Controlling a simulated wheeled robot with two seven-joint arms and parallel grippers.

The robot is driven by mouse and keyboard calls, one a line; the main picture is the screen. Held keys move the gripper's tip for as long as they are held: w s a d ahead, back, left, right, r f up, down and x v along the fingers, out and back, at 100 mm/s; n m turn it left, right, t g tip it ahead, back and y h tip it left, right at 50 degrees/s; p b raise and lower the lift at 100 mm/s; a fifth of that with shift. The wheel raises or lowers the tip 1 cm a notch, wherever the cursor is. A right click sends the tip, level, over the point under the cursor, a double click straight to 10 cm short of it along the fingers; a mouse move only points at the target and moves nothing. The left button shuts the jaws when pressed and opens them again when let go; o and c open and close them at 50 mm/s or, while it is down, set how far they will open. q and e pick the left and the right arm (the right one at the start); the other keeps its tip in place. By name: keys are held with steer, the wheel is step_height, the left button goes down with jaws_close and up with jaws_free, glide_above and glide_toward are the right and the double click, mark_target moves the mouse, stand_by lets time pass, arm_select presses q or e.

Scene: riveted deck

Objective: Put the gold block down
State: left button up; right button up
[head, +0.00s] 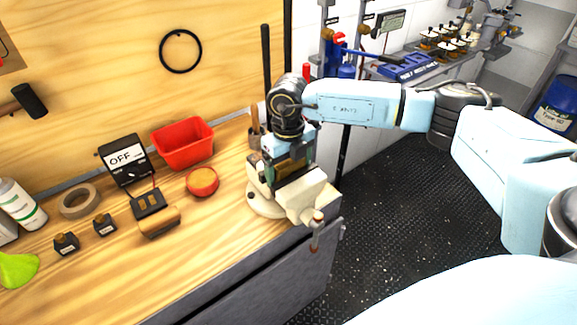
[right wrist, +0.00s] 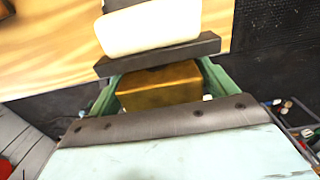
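The gold block (right wrist: 160,86) shows in the right wrist view between the green fingers of my right gripper (right wrist: 162,82), which reach its two sides and look closed on it. In the head view my right gripper (head: 288,158) points down over the cream bench vise (head: 312,190) at the right end of the workbench. In the right wrist view the vise's dark jaw (right wrist: 160,54) lies just beyond the block. I cannot tell whether the block touches the vise. The block is not clear in the head view. My left gripper is out of view.
The wooden bench (head: 200,255) holds a red bin (head: 184,146), a round red container (head: 202,182), an OFF-marked box (head: 125,158), a tape roll (head: 79,200) and small dark bottles. The bench front is bare. Dark floor (head: 390,210) lies right of the bench.

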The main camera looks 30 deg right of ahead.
steer(key=shift+o, duration=0.7)
steer(key=shift+r, duration=0.2)
step_height(320, 180, up, 12)
steer(key=shift+b, duration=0.35)
